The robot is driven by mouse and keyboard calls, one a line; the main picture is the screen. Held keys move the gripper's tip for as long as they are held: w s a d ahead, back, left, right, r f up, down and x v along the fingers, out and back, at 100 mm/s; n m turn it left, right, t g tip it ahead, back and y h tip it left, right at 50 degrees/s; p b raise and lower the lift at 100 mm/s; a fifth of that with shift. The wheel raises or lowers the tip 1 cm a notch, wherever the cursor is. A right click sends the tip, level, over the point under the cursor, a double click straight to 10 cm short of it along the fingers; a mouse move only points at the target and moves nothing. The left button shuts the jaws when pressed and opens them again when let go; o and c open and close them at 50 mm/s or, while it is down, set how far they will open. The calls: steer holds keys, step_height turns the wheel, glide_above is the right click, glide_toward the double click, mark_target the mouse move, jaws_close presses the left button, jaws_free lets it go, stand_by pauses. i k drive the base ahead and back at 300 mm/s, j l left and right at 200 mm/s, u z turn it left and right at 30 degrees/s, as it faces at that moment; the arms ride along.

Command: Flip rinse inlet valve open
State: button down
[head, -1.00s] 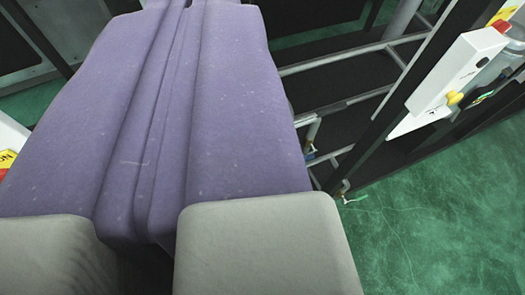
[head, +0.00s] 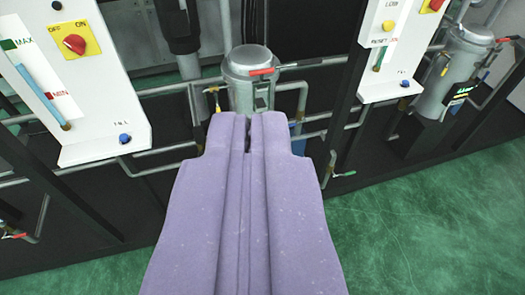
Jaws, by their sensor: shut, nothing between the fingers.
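My gripper (head: 249,122), with two long purple fingers, is shut and empty. It points away from me, its tips appearing just below the grey canister (head: 250,75) in the picture. I cannot read which valve is the rinse inlet. Small levers show on the pipes: a red one (head: 262,72) across the canister, a yellow one (head: 214,89) left of it, a green one (head: 344,174) low right, and a red one (head: 14,236) at far left. The fingers hide part of the pipework below the canister. I see no contact with any lever.
A white panel (head: 95,140) with a red knob on a yellow plate stands at left. Another white panel (head: 405,75) stands at right, beside a second grey canister (head: 463,75). Dark frame posts and grey pipes surround them. The green floor (head: 420,230) is clear at lower right.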

mark_target(295, 124)
steer(key=k, duration=0.25)
steer(key=i+z, duration=0.15)
steer(key=i, duration=1.55)
